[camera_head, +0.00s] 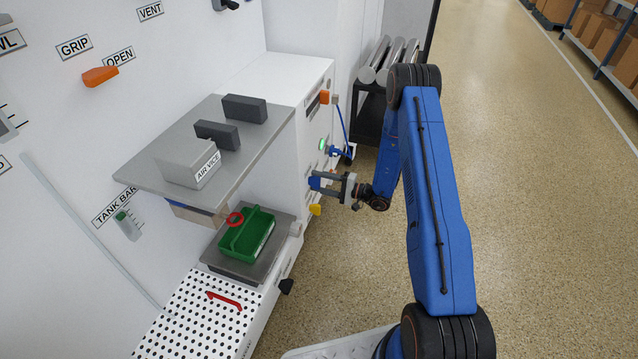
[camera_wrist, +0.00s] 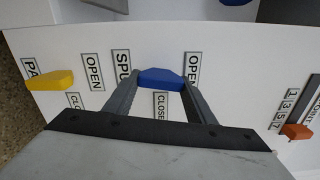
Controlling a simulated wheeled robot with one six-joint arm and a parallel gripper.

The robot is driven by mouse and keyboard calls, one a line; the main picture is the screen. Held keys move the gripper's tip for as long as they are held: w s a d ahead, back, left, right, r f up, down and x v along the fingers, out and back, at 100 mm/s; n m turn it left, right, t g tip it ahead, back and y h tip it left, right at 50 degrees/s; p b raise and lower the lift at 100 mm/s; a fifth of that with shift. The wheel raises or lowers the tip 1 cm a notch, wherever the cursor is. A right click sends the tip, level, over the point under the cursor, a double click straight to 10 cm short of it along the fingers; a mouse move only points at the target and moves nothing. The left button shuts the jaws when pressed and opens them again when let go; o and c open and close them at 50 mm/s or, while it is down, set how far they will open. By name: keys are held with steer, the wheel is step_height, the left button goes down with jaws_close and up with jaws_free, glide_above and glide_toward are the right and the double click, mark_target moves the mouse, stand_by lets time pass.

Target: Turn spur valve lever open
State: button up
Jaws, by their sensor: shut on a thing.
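The blue spur valve lever (camera_wrist: 161,79) is on the white panel in the wrist view, beside a partly hidden label starting "SPU". My gripper (camera_wrist: 163,90) is shut on the lever, with one finger at each end. The lever lies across the picture, its right end close to an OPEN label (camera_wrist: 192,70). A CLOSE label (camera_wrist: 160,106) is just below it, between the fingers. In the head view my gripper (camera_head: 318,183) reaches the cabinet's side from the right, at the blue lever (camera_head: 313,183).
A yellow lever (camera_wrist: 50,81) is left of the fingers, and an orange knob (camera_wrist: 298,131) is at the right. In the head view a blue hose (camera_head: 341,122) hangs farther along the panel. A green carrier (camera_head: 246,234) sits on a grey plate. The floor at the right is clear.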

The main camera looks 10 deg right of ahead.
steer(key=shift+s+n, duration=0.1)
steer(key=shift+n, duration=0.7)
steer(key=o, duration=1)
steer(key=shift+o, duration=0.2)
steer(key=shift+d, duration=0.15)
steer(key=v, duration=1.7)
steer(key=shift+d, duration=0.15)
